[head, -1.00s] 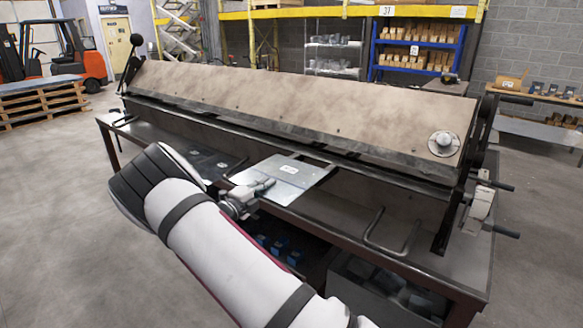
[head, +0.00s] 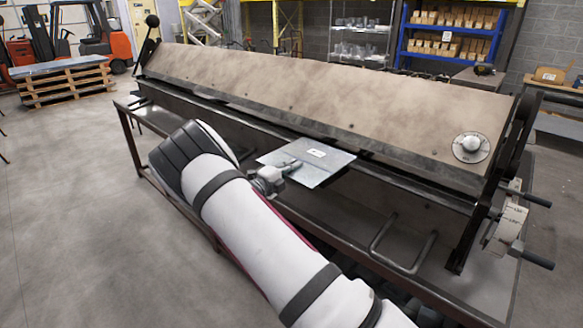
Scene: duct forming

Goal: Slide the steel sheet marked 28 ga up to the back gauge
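A thin grey steel sheet (head: 325,170) with a small white label lies flat at the front of the long folding brake (head: 330,92). The label's writing is too small to read. The sheet's far edge is close to the dark jaw under the tan upper beam; I cannot tell whether it reaches under it. My gripper (head: 288,167) is low at the sheet's near left part, its fingertips over or against the sheet. Whether the fingers are shut on it is too small to tell. No back gauge is visible; the beam hides what lies behind.
A bent metal handle (head: 403,250) stands out at the front right of the brake. Shelving (head: 450,38) and a pallet (head: 65,82) stand behind. The floor at left is clear.

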